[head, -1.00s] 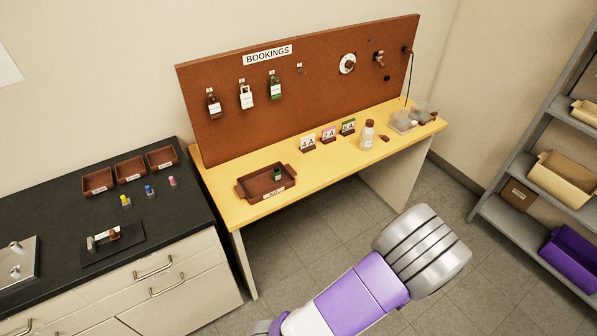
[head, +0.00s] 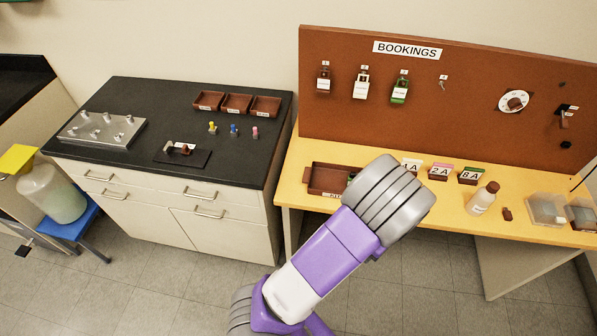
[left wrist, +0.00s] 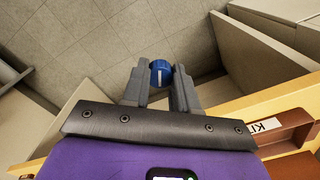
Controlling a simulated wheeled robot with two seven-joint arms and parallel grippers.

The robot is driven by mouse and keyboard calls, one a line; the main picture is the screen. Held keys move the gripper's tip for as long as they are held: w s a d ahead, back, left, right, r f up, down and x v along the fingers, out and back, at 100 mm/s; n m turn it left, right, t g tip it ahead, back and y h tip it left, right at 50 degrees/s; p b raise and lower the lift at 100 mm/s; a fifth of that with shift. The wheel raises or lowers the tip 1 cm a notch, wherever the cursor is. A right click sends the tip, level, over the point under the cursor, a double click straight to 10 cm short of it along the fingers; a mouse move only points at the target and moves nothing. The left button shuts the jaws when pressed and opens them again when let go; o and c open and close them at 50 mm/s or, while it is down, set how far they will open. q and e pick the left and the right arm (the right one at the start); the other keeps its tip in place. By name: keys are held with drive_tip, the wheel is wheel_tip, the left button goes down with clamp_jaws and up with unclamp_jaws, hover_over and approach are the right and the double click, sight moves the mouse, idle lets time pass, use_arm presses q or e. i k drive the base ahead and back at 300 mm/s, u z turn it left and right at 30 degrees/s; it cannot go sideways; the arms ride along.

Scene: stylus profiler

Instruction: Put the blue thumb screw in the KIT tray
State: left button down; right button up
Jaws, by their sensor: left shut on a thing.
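In the left wrist view, my left gripper (left wrist: 160,88) is shut on a blue round-headed piece (left wrist: 160,72) with a white line on its top, which looks like the blue thumb screw. It is held over the floor in front of the yellow table. The KIT tray (left wrist: 285,137), brown with a white label, is at the lower right there, apart from the held piece. In the head view, the KIT tray (head: 325,180) sits on the table's left part, its right side hidden by my arm; something dark green shows inside. No fingertips show in the head view.
The yellow table (head: 425,205) also bears number cards, a bottle (head: 482,198) and clear boxes (head: 546,209). The black bench (head: 120,160) holds a metal plate (head: 75,138), three brown trays (head: 236,104) and small yellow, blue and pink pieces. A bookings board (head: 430,100) stands behind the table.

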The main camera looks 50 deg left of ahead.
sight(323, 181)
drive_tip(key=u, duration=0.65)
drive_tip(key=i, duration=0.9)
drive_tip(key=u, duration=0.15)
